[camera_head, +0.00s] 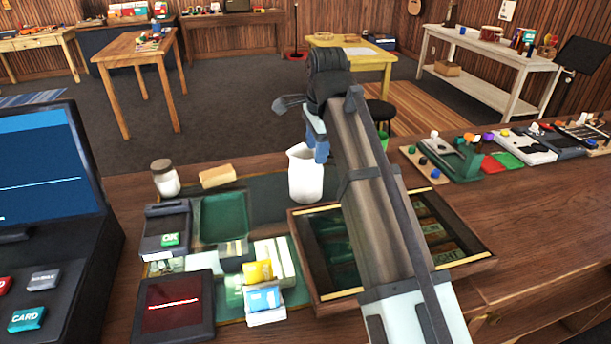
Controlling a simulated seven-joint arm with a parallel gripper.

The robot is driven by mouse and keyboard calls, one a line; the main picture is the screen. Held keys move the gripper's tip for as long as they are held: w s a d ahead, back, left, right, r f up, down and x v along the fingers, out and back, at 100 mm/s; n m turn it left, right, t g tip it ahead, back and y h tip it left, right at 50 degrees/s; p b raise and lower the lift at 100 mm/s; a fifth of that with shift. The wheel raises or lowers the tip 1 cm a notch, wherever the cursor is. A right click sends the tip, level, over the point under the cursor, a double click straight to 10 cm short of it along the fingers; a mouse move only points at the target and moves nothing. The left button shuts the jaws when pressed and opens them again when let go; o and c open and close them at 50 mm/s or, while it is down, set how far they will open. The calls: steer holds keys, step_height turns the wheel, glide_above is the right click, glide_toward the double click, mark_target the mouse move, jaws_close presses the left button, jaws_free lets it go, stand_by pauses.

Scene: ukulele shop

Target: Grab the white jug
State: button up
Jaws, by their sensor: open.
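The white jug (304,176) stands upright on the wooden counter (480,262), just behind the open cash drawer box (312,268). Its spout points to the upper left. My arm comes in from the lower right, and my gripper (318,150) is at the jug's upper right. Blue finger parts show next to the jug's rim. The gripper is open. Part of the jug's right side is hidden behind the fingers, and I cannot tell whether they touch it.
Left of the jug are a wooden block (217,176), a jar with a dark lid (165,178) and a card reader (166,230). A card holder (264,300) stands in front. A register screen (45,185) is at far left. Several pedals (525,146) line the right.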

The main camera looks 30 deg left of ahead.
mark_target(312, 165)
steer(key=shift+w+a+f, duration=0.1)
steer(key=shift+a+f, duration=0.15)
steer(key=shift+f, duration=0.75)
steer(key=shift+w+a+f, duration=0.1)
steer(key=shift+a+f, duration=0.1)
steer(key=shift+f, duration=0.75)
steer(key=shift+a+f, duration=0.25)
steer(key=shift+f, duration=0.75)
steer(key=shift+c, duration=0.2)
jaws_close()
steer(key=shift+r, duration=0.1)
